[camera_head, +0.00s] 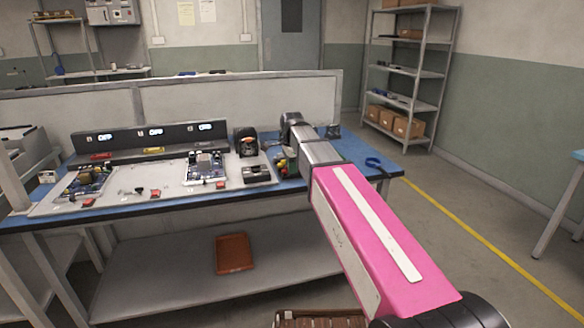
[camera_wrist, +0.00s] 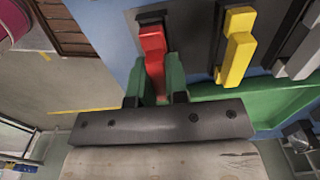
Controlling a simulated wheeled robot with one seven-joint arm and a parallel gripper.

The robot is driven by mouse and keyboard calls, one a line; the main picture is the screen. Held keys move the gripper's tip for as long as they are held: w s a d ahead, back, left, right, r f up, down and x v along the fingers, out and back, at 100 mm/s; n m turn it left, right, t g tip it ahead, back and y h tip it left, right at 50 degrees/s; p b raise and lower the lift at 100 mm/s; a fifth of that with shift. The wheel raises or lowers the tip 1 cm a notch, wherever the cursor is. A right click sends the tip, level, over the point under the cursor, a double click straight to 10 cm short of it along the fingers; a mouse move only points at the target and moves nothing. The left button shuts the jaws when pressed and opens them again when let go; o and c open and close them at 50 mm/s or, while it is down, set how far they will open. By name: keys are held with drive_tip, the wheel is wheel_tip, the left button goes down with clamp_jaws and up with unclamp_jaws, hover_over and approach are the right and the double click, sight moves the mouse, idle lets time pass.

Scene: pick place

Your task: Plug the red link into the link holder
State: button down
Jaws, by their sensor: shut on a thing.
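In the wrist view, the red link (camera_wrist: 153,50) is between the green fingers of my gripper (camera_wrist: 156,78), which is shut on it. The link's far end is at a black slot of the link holder (camera_wrist: 198,20); I cannot tell how deep it sits in it. A yellow link (camera_wrist: 237,47) stands in the neighbouring slot to the right. In the head view, small red, yellow and green parts (camera_head: 284,167) show on the bench beside my arm, which hides much of that area. The gripper's fingers are not clear there.
The blue workbench (camera_head: 340,150) carries circuit boards (camera_head: 205,168), a grey panel with displays (camera_head: 150,140), a black device (camera_head: 246,142) and a dark blue loop (camera_head: 374,163). A brown tray (camera_head: 233,254) lies on the lower shelf. Shelving (camera_head: 408,75) stands behind right.

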drive_tip(key=shift+f, duration=0.35)
idle(0.7)
drive_tip(key=shift+c, duration=2.1)
unclamp_jaws()
drive_tip(key=shift+r, duration=0.15)
drive_tip(key=shift+r, duration=3.35)
